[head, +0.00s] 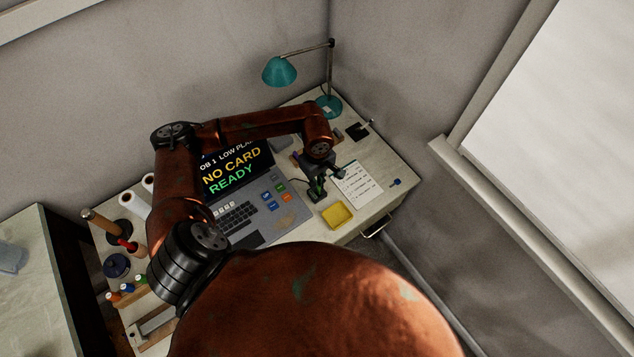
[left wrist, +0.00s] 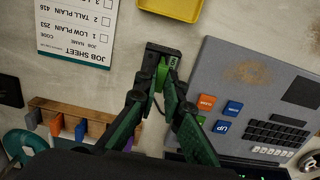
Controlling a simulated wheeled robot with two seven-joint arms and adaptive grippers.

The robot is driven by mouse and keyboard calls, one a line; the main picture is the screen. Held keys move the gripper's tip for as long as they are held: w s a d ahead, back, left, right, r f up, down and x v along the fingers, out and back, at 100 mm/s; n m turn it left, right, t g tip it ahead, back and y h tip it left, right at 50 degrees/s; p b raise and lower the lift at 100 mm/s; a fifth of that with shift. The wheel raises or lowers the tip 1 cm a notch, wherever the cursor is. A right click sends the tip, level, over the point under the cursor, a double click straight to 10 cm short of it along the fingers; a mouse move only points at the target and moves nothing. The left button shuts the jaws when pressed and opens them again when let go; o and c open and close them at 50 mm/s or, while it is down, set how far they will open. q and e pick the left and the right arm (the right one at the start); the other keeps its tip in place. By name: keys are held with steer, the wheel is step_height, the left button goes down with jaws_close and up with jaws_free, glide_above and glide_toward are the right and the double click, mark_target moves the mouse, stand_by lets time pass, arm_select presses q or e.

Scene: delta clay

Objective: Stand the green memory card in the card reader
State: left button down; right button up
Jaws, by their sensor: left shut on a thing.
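My left gripper (left wrist: 158,88) is shut on the green memory card (left wrist: 161,77), which shows as a bright green strip between the fingertips. The card reader (left wrist: 155,51) is a small dark block just beyond the fingertips in the left wrist view. The card's lower end is hidden, so I cannot tell whether it is inside the slot or just above it. In the head view my left gripper (head: 318,186) is low over the desk, at the reader, right of the console. My right gripper is not in view.
A wooden rack (left wrist: 98,129) with several coloured cards stands near the gripper. The grey console (head: 262,212) with its READY screen (head: 232,170) is beside the reader. A yellow tray (head: 337,215), job sheet (head: 357,186) and teal lamp (head: 280,71) are also on the desk.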

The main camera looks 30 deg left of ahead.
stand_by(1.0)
arm_select(q)
steer(key=shift+f+b, duration=0.4)
steer(key=shift+b, duration=0.15)
steer(key=shift+f+b, duration=0.6)
steer(key=shift+f, duration=0.1)
steer(key=c, duration=2)
jaws_free()
steer(key=shift+o, duration=0.8)
steer(key=shift+o, duration=1.1)
